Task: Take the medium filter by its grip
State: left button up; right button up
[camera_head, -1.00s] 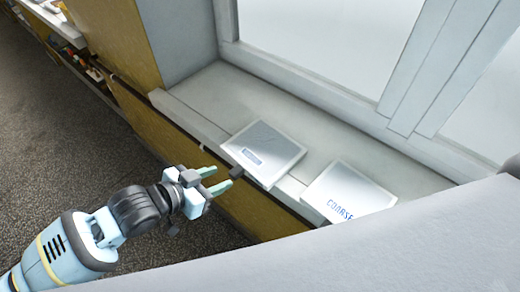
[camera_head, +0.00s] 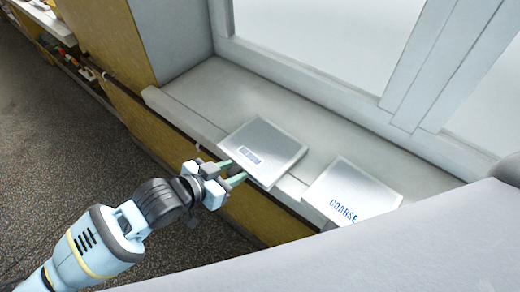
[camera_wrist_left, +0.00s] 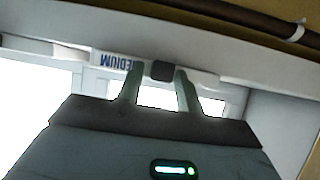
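The medium filter (camera_head: 275,145) is a flat silver-grey panel lying on the white sill, its front edge over the sill's edge. In the left wrist view its label (camera_wrist_left: 118,62) reads MEDIUM upside down. Its grip (camera_wrist_left: 162,71) is a small dark block at the front edge. My left gripper (camera_head: 236,171) is at that front edge, fingers apart. In the left wrist view the grip shows between the two fingertips of the left gripper (camera_wrist_left: 158,75), with a gap visible at least on one side. In the head view the fingers mostly hide the grip. My right gripper is not in view.
A similar panel marked COARSE (camera_head: 355,192) lies on the sill (camera_head: 200,92) to the right of the medium filter. Window frames (camera_head: 310,82) stand behind. A yellow-brown cabinet front (camera_head: 160,135) drops below the sill. The floor (camera_head: 75,160) at left is clear.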

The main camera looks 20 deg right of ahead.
pick_arm(q)
grip_shut()
jog(key=s+a+p, duration=0.1)
jog(key=s+a, duration=0.4)
jog(key=a, duration=0.4)
jog(key=s+a+p, duration=0.2)
jog(key=s+a, duration=0.4)
jog(key=a, duration=0.3)
jog(key=shift+s+a+r, duration=0.2)
jog(key=shift+a+r, duration=0.05)
jog(key=shift+a, duration=0.15)
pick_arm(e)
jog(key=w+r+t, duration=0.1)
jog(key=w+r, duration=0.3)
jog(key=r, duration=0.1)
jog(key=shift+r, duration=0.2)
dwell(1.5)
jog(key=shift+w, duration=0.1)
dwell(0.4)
